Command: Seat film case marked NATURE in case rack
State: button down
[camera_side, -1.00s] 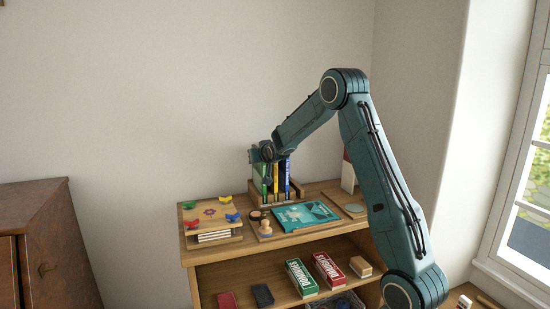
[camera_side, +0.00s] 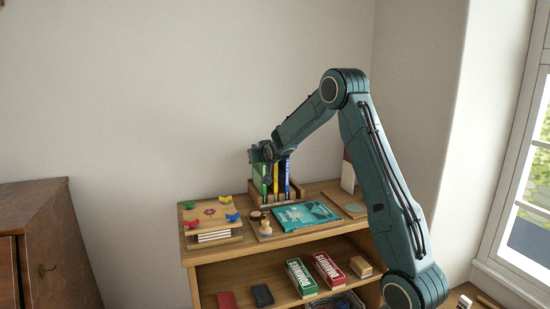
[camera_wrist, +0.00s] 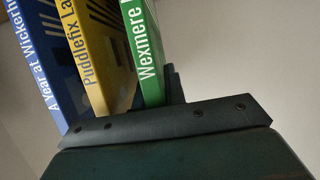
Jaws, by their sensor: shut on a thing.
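A green film case (camera_side: 259,175) stands upright at the left of the case rack (camera_side: 297,189), its lower end in or at the rack. In the wrist view this green case (camera_wrist: 147,60) has a spine reading "Wexmere", the rest cut off; the word NATURE is not legible. My gripper (camera_side: 264,152) is at its top, shut on it. One dark finger shows against the case's right side in the wrist view; the other is hidden. A yellow case (camera_side: 275,178) and a blue case (camera_side: 284,174) stand upright to its right.
A teal flat case or booklet (camera_side: 305,215) lies in front of the rack. A wooden stamp (camera_side: 265,229) and a flower press (camera_side: 210,215) are to the left. A white and red block (camera_side: 348,175) stands right. The lower shelf holds domino boxes (camera_side: 301,278).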

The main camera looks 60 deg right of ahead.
jog(key=shift+r, duration=0.2)
notch_tip(320, 180, up, 20)
jog(key=shift+f, duration=0.15)
dwell(0.4)
dwell(0.6)
jog(key=shift+r, duration=2.45)
jog(key=s+a, duration=0.1)
jog(key=s, duration=1.8)
notch_tip(320, 180, down, 17)
jog(key=shift+r, duration=0.15)
jog(key=shift+w, duration=0.15)
